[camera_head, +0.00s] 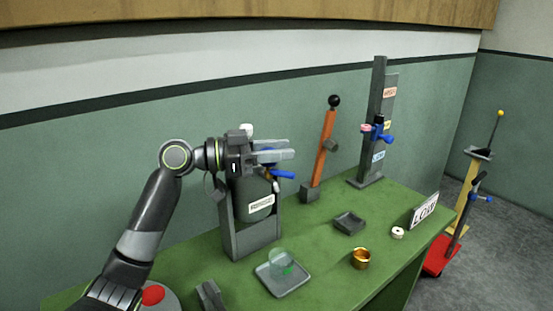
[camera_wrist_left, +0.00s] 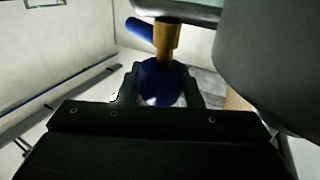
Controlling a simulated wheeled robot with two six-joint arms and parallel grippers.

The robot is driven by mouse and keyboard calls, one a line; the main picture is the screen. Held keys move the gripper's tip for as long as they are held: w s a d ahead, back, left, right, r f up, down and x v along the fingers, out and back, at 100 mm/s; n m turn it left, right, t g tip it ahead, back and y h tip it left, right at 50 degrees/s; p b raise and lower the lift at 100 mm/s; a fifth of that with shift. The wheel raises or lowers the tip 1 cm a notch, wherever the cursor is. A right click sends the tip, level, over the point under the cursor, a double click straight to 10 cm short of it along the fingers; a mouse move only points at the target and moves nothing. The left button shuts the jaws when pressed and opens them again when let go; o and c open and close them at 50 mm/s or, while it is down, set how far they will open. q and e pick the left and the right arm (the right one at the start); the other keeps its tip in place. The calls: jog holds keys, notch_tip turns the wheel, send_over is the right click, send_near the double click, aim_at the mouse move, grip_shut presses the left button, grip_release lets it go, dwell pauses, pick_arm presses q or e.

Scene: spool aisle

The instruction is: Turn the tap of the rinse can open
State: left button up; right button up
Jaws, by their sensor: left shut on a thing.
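The rinse can (camera_head: 243,190) is a dark, upright can with a white label, seated in a grey stand (camera_head: 240,243) at the left of the table. Its tap has a brass stem (camera_wrist_left: 166,42) and blue parts. A blue bar sticks out to the right below the gripper in the head view (camera_head: 283,174). My left gripper (camera_head: 284,150) is at the can's upper front, its fingers pointing right. In the left wrist view, its jaws (camera_wrist_left: 163,88) are shut on a rounded blue part of the tap, just below the brass stem. My right gripper is not in view.
The green table (camera_head: 325,235) holds a clear round dish on a grey tray (camera_head: 283,290), a dark square tray (camera_head: 349,223), a brass cup (camera_head: 360,259) and a white ring (camera_head: 397,232). An orange post (camera_head: 324,148) and a tall grey stand (camera_head: 376,120) rise behind.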

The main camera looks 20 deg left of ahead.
jog(key=shift+f, duration=0.15)
pick_arm(q)
jog(key=o, duration=1)
jog(key=shift+d, duration=0.1)
jog(key=b+v, duration=0.2)
jog(key=v, duration=0.6)
jog(key=b+v, duration=0.3)
jog(key=v, duration=0.6)
jog(key=shift+w+a, duration=0.15)
jog(key=shift+a, duration=0.2)
pick_arm(e)
jog(key=f, duration=0.1)
jog(key=w+f, duration=0.2)
jog(key=shift+d+f, duration=0.25)
